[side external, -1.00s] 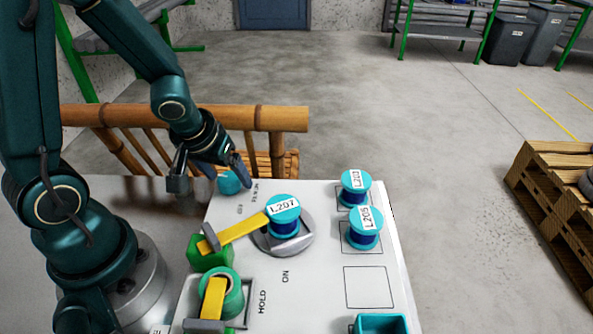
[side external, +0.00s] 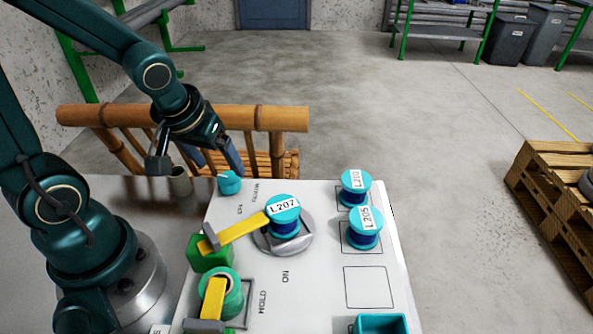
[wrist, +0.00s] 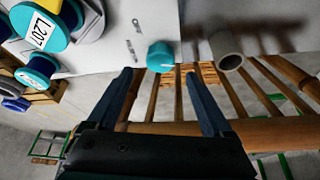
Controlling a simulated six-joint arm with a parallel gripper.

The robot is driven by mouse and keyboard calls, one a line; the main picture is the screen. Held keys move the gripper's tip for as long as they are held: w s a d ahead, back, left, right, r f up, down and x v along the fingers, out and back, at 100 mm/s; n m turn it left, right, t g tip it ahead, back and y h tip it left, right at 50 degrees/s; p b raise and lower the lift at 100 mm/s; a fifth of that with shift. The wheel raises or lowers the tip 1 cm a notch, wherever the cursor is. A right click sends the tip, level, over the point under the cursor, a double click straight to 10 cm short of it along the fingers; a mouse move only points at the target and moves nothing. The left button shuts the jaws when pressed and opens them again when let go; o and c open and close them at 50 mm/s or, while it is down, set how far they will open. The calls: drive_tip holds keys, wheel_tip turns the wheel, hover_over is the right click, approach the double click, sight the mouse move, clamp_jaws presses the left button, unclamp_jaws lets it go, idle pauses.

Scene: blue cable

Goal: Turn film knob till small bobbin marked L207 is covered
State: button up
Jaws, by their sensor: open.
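The bobbin marked L207 (side external: 284,216) has blue-and-teal flanges and stands upright on a round grey plate (side external: 262,243). Its label is uncovered. A yellow strip (side external: 240,228) reaches from a green block (side external: 208,254) to its left side. A teal knob (side external: 229,183), apparently the film knob, sits at the panel's far left corner. My gripper (side external: 219,166) is open and empty, just above and behind the knob. In the wrist view the knob (wrist: 160,56) shows beyond the spread fingertips (wrist: 161,76), between their lines, apart from both. The bobbin also shows there (wrist: 42,32).
Bobbins L203 (side external: 356,186) and L205 (side external: 365,228) stand on the white panel (side external: 330,265). A green spool with a yellow strip (side external: 214,296) is at front left, a teal box (side external: 382,324) at front right. A grey cylinder (side external: 180,181) stands beside the knob. A bamboo rail (side external: 270,118) is behind.

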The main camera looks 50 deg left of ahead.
sight(228, 178)
drive_tip(key=shift+x, duration=2.75)
clamp_jaws()
drive_tip(key=shift+s+d, duration=0.1)
drive_tip(key=shift+m, duration=0.4)
drive_tip(key=shift+m+h, duration=0.3)
drive_tip(key=shift+m, duration=0.1)
